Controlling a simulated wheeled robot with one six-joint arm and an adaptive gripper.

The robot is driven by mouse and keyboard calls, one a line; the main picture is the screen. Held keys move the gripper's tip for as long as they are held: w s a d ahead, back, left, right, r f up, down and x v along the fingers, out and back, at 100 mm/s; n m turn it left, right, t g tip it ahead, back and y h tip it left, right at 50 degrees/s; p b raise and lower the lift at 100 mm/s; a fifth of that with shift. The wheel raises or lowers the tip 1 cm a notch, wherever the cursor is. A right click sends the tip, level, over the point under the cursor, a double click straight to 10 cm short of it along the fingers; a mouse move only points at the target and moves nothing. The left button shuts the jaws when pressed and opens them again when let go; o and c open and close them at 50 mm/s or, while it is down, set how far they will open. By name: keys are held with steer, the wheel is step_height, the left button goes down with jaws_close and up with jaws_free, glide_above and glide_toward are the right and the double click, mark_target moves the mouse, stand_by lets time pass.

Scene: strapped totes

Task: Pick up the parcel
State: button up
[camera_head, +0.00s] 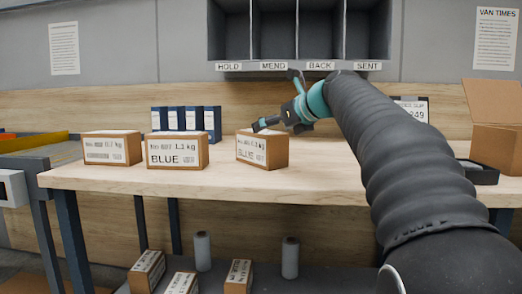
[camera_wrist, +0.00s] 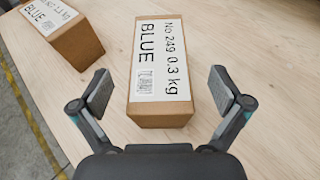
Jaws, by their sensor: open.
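The parcel labelled "No 249 0.3 kg BLUE" (camera_wrist: 163,65) is a brown box with a white label. It lies in the middle of the wrist view, its near end between my open fingers. My gripper (camera_wrist: 160,92) is open and empty, with a gap on each side of the parcel. In the head view my gripper (camera_head: 276,104) is above and just behind the rightmost parcel (camera_head: 262,150) of a row on the bench, one finger near its top. A slip ending in "249" (camera_head: 412,112) stands at the right, partly hidden by my arm.
Another BLUE parcel (camera_head: 177,150) stands to the left, also in the wrist view (camera_wrist: 62,32), with a further parcel (camera_head: 112,147) beyond it. An open carton (camera_head: 493,130) is at the right. Labelled cubbies (camera_head: 300,66) hang above the bench (camera_head: 200,182).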

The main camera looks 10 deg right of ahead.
steer(key=shift+b+x, duration=0.45)
steer(key=shift+x, duration=2.25)
steer(key=shift+r, duration=0.1)
steer(key=c, duration=1.6)
